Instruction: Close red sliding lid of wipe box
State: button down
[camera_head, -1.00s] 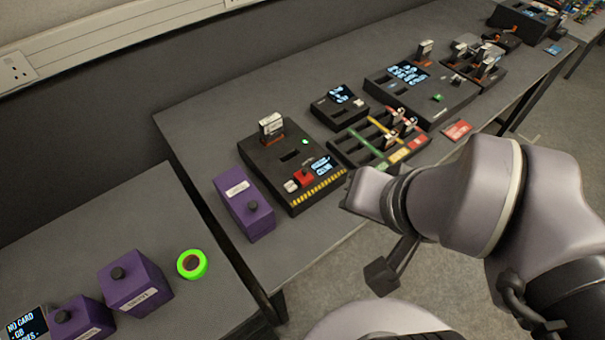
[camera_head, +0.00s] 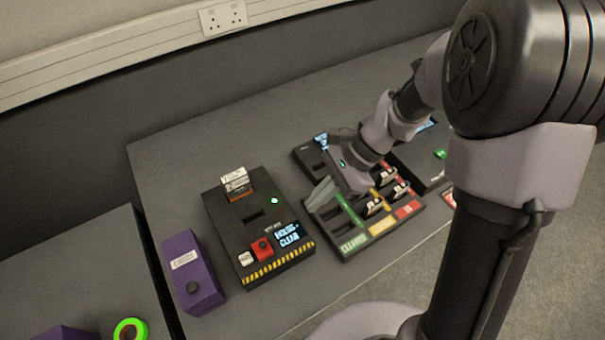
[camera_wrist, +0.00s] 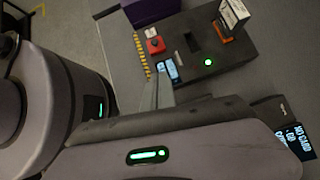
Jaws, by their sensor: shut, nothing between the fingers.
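The wipe box (camera_head: 225,215) is a black box with a yellow-and-black striped front edge, a small blue-lit display (camera_head: 288,235) and a green light. Its red lid part (camera_head: 262,249) sits near the front edge, beside a white key (camera_head: 246,258); whether it is slid open or closed I cannot tell. It also shows in the wrist view (camera_wrist: 155,45). A white-labelled card (camera_head: 236,183) stands upright at the back of the box. My gripper (camera_head: 322,196) is shut and empty. It is right of the box, above the sorting tray, apart from the red lid.
The black tray (camera_head: 350,246) with green, yellow and red lanes lies right of the wipe box, several cards in it. A purple box (camera_head: 190,275) stands close on the left. A green tape ring (camera_head: 130,330) is on the nearer table. The tabletop behind the box is clear.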

jog(key=b, duration=0.4)
send_near(258, 253)
jog(key=w+d+f, duration=0.1)
jog(key=d+f, duration=0.1)
jog(key=f, duration=0.1)
jog(key=shift+w+d, duration=0.1)
jog(key=shift+w, duration=0.25)
jog(key=shift+s+a+f+b, duration=0.2)
jog(key=shift+a+b, duration=0.1)
jog(key=shift+a, duration=0.3)
jog(key=shift+s+a+f+b, duration=0.1)
jog(key=shift+s+a+b, duration=0.2)
jog(key=shift+a, duration=0.3)
jog(key=shift+s+a, duration=0.15)
jog(key=shift+a, duration=0.4)
jog(key=s+a, duration=0.1)
jog(key=a, duration=0.2)
jog(key=s+a+b, duration=0.1)
jog(key=shift+s+a, duration=0.2)
jog(key=shift+s, duration=0.2)
